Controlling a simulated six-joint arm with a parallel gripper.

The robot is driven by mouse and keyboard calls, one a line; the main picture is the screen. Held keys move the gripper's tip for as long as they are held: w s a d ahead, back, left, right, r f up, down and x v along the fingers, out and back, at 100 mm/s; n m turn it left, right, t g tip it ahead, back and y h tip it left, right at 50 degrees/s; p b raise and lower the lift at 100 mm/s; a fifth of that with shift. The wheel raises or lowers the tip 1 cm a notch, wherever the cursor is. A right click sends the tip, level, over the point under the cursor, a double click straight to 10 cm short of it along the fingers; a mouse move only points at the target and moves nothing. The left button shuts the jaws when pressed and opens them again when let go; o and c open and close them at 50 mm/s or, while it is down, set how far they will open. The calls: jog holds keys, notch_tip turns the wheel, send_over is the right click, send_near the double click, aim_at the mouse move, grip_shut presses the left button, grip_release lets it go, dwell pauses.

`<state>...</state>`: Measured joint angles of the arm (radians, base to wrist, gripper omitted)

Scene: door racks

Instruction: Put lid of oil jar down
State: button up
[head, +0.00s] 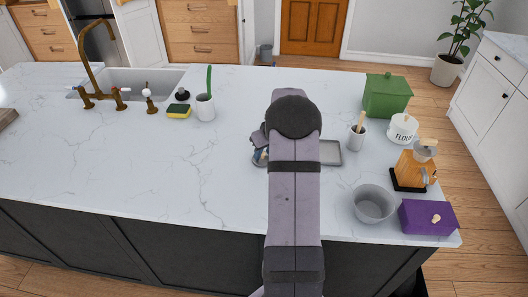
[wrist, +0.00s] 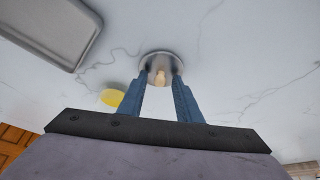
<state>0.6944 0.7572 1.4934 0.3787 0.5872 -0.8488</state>
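A round grey lid-like disc (wrist: 152,57) with a small tan knob (wrist: 160,77) shows between the fingertips of my gripper (wrist: 159,74) in the wrist view. The two blue fingers stand apart, one on each side of the knob, and their tips overlap the disc's sides. I cannot tell whether they press on it or whether it rests on the counter. In the head view my arm hides most of my gripper (head: 260,155). A yellow round thing (wrist: 112,97) lies left of the fingers in the wrist view; I cannot tell whether it belongs to the oil jar.
A grey tray (head: 329,152) lies right of my arm; it also shows in the wrist view (wrist: 55,30). A grey bowl (head: 373,204), purple box (head: 428,217), coffee maker (head: 411,172), flour jar (head: 402,129) and green box (head: 386,97) stand farther right.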

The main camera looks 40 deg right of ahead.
jog(key=shift+r, duration=0.1)
jog(key=b+v, duration=0.3)
jog(key=v, duration=0.9)
jog(key=s+a+f+g+y, duration=0.1)
jog(key=s+a+f, duration=0.15)
jog(key=a, duration=0.85)
jog(key=s+a+f+g, duration=0.2)
jog(key=s+a, duration=0.2)
jog(key=a, duration=0.6)
jog(key=s+a+f+n+g, duration=0.1)
jog(key=s+a+f, duration=0.4)
jog(key=s+a, duration=0.5)
jog(key=s, duration=0.3)
jog(key=shift+s+a+g, duration=0.3)
jog(key=shift+s+a, duration=0.1)
